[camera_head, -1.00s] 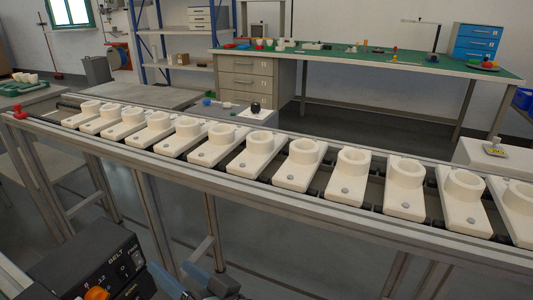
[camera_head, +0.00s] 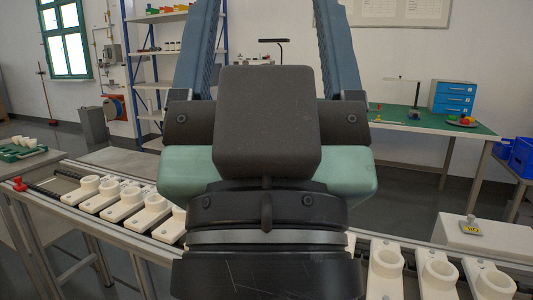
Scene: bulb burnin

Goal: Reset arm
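My gripper (camera_head: 268,30) fills the middle of the head view, seen from close behind with its fingers pointing up. The two blue-grey fingers stand wide apart, with background showing between them. Their tips are cut off by the top edge. I see nothing held in the visible part of the gap. The dark wrist and gripper body hide the middle of the conveyor.
A conveyor (camera_head: 32,188) carries several white holders (camera_head: 130,203), the middle ones hidden behind my gripper. A pale block (camera_head: 485,237) with a small labelled item stands behind it at right. A green-topped bench (camera_head: 440,128) with blue drawers (camera_head: 453,100) stands farther back.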

